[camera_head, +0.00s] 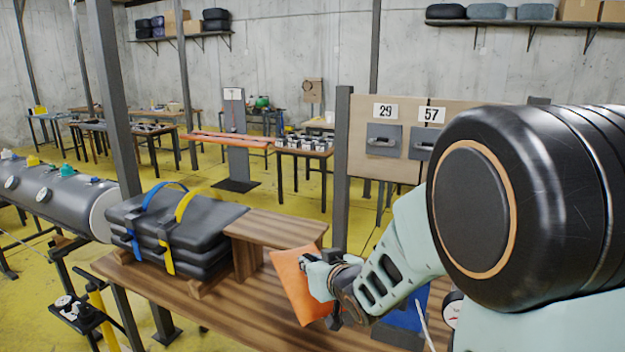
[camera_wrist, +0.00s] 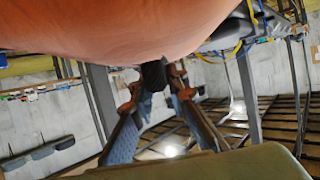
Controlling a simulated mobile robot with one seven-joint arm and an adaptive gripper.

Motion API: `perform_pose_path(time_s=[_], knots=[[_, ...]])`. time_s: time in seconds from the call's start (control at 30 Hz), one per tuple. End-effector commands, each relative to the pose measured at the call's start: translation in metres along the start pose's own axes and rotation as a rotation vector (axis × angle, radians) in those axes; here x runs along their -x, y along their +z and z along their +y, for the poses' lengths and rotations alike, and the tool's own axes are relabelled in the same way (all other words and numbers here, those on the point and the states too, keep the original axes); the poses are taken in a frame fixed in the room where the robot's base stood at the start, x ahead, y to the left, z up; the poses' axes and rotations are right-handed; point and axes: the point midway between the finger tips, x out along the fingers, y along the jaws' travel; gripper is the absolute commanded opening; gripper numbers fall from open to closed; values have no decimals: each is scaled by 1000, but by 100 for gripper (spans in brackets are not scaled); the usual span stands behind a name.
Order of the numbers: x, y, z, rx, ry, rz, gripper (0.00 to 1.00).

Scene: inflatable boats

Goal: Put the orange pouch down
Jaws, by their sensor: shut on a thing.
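The orange pouch (camera_head: 293,283) hangs tilted at my gripper (camera_head: 310,270), over the wooden table (camera_head: 250,300) in the head view. My gripper is shut on the pouch's right side. I cannot tell whether the pouch's lower corner touches the tabletop. In the wrist view the pouch (camera_wrist: 130,28) fills the top of the picture, and the fingers (camera_wrist: 153,78) close together at a dark part along its edge.
A small wooden riser (camera_head: 275,226) stands on the table just behind the pouch. Folded black boats (camera_head: 170,230) with blue and yellow straps lie to its left. A blue object (camera_head: 405,318) is right of my gripper. Bare tabletop lies left of the pouch.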

Motion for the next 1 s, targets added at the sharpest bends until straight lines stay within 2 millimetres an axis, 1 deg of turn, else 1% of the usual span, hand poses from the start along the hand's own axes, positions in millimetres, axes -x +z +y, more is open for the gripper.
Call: perform_pose_path(time_s=[0.03,0.1,0.2,0.3,0.33,0.4,0.5,1.0], knots=[[14,-17,26,-27,63,2,0],[26,-23,56,-59,142,2,0],[42,-27,90,-96,231,2,0],[55,-28,112,-122,293,1,0],[57,-28,117,-127,306,1,0],[62,-29,125,-136,329,2,0],[65,-28,131,-143,345,2,0],[64,-28,131,-142,344,3,0]])
